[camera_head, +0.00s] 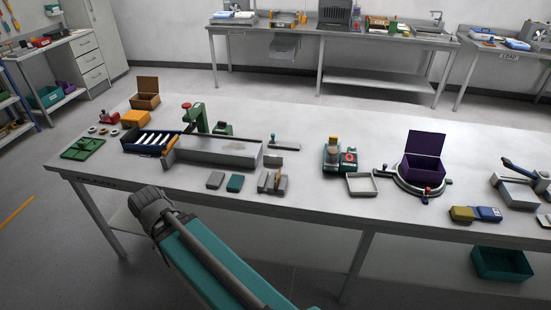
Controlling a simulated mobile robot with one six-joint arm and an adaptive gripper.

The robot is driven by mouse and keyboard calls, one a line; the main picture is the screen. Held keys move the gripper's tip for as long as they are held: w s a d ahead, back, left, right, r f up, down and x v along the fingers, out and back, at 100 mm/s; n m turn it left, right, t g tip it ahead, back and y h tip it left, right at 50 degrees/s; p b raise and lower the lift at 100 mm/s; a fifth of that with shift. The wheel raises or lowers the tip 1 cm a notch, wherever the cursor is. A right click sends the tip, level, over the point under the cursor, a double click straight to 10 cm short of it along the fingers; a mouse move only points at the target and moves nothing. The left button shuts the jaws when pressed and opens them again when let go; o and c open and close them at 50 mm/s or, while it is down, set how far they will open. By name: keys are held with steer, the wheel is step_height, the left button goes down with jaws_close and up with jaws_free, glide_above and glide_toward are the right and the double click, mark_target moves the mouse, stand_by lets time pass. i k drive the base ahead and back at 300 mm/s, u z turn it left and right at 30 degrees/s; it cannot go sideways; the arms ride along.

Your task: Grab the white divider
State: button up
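A dark blue tray (128,146) sits at the left of the long workbench. Several slim white bars (152,140) lie slanted inside it. I cannot tell at this size whether one of them is the white divider. No other thing stands out clearly as a white divider. My arm, a teal link with a dark joint, crosses the lower middle in front of the bench's near edge. My gripper does not show, so its fingers and anything in them are hidden from me.
Right of the tray, a long grey furnace (215,151) stands beside a green press (195,117). Small blocks (235,183) lie near the front edge. A shallow pale tray (361,184) and an open purple box (423,165) stand farther right. The bench's back middle is clear.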

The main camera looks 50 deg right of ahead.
mark_target(272, 160)
steer(key=z, duration=0.1)
steer(key=k, duration=1.05)
steer(key=z, duration=1.7)
steer(key=i, duration=1)
steer(key=z, duration=0.05)
